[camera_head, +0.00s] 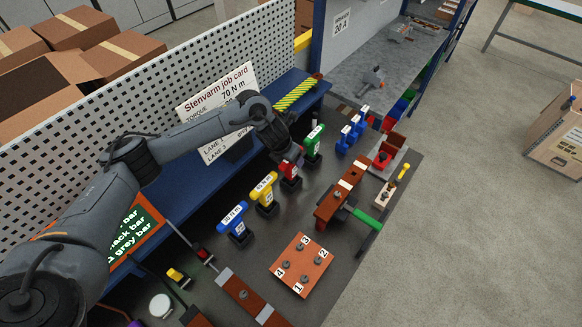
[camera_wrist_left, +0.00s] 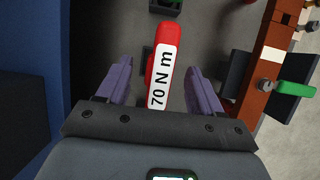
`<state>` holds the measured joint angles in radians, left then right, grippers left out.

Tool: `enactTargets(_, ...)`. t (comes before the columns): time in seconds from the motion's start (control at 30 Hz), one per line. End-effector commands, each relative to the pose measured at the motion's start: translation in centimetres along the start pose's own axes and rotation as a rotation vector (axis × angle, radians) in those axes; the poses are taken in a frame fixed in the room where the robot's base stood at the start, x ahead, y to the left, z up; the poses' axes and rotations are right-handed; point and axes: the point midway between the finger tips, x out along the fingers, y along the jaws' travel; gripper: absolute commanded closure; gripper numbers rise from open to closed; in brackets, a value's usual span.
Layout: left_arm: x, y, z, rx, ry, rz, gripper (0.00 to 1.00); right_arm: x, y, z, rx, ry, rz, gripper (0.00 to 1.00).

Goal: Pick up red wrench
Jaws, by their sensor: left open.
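The red wrench (camera_head: 291,174) stands in a row of coloured torque tools on the dark bench, between the yellow tool (camera_head: 264,189) and the green tool (camera_head: 314,141). In the left wrist view the red wrench (camera_wrist_left: 151,72) shows a white label reading 70 N m. My left gripper (camera_head: 283,157) is over the red wrench, partly hiding it. In the left wrist view my left gripper (camera_wrist_left: 162,78) is open, with one purple finger on each side of the red wrench. Neither finger visibly touches it. My right gripper is not in view.
A brown plate with numbered bolts (camera_head: 302,265) and a brown bar (camera_head: 328,211) lie in front. A perforated panel (camera_head: 150,100) and job card (camera_head: 214,108) are behind.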

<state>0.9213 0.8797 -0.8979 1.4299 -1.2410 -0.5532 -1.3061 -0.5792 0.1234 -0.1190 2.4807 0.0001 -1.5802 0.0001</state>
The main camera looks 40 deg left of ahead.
Motion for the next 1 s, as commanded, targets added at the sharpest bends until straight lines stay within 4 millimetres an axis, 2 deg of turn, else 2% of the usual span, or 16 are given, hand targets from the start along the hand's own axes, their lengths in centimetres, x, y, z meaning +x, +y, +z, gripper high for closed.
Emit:
enactTargets(0.1,1.6,-0.1,-0.2,-0.003,0.002,-0.001,0.34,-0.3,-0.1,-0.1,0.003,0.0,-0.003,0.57)
enactTargets(0.23,2.8,-0.1,-0.2,-0.002,0.001,0.0,0.34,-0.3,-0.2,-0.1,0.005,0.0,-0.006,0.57)
enactTargets(0.57,3.2,-0.1,-0.1,-0.001,-0.001,0.0,0.36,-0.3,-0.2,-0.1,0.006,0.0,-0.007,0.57)
enactTargets(0.9,3.2,-0.1,-0.1,-0.001,-0.001,0.0,0.88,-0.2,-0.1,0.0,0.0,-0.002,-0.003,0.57)
enactTargets(1.0,3.2,-0.1,-0.1,-0.001,-0.001,0.0,1.0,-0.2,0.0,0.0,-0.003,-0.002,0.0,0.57)
